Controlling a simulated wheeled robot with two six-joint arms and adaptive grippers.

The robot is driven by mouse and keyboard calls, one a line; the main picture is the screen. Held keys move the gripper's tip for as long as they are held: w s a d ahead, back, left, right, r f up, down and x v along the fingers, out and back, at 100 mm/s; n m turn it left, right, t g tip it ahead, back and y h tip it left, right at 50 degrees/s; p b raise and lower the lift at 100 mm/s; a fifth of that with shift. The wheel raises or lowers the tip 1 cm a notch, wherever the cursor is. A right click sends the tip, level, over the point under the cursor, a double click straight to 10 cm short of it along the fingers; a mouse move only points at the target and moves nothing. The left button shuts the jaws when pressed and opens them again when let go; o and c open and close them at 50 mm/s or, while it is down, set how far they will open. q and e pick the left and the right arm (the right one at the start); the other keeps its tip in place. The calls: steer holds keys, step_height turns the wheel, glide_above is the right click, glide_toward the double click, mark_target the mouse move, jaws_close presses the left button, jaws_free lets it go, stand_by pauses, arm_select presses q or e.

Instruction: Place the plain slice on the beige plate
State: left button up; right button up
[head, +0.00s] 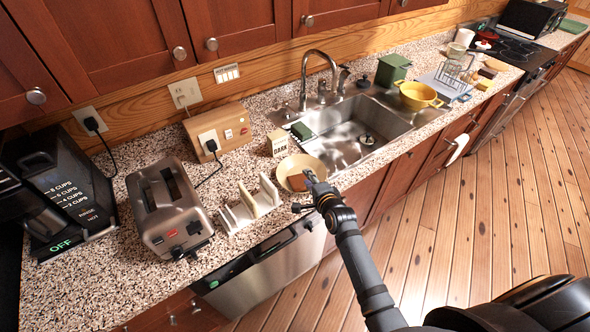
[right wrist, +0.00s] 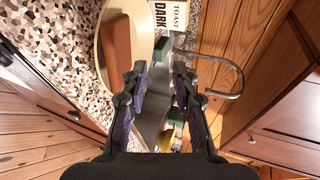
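My right gripper (head: 311,180) is at the plate's near right edge. In the right wrist view its fingers (right wrist: 159,75) are apart with nothing held between them. My left gripper is not in view.
A toaster (head: 165,215) with something brown in a slot stands left of a white rack (head: 250,205). A box marked TOAST DARK (head: 277,143) stands behind the plate. The sink (head: 345,140) is to the right, with a yellow pot (head: 417,96) beyond.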

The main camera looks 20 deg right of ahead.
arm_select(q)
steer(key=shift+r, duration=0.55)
arm_select(e)
steer(key=r, duration=0.1)
steer(key=s+r, duration=0.1)
steer(key=r, duration=0.2)
steer(key=shift+s, duration=0.35)
steer(key=shift+d, duration=0.1)
